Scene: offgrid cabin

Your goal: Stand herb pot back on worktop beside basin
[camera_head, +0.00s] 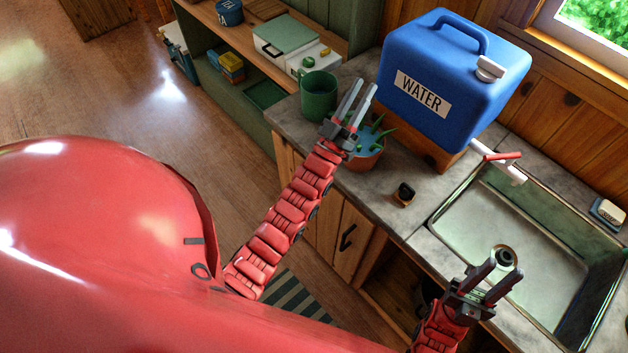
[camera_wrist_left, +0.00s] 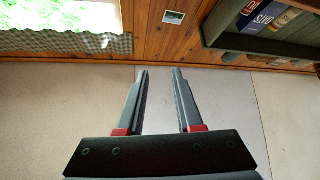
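The herb pot (camera_head: 368,159) is terracotta with spiky green leaves. It is on the worktop (camera_head: 379,202) near the front edge, left of the basin (camera_head: 490,219), and looks roughly upright. My left gripper (camera_head: 365,86) is open and empty, pointing up past the pot's left side; its wrist partly hides the pot, and I cannot tell whether they touch. The left wrist view shows the open fingers (camera_wrist_left: 158,72) with nothing between them.
A blue water container (camera_head: 447,65) stands on a wooden block behind the pot. A green mug (camera_head: 318,97) is left of the pot. A small dark-topped object (camera_head: 404,193) lies between pot and basin. A tap with a red handle (camera_head: 503,156) reaches over the basin.

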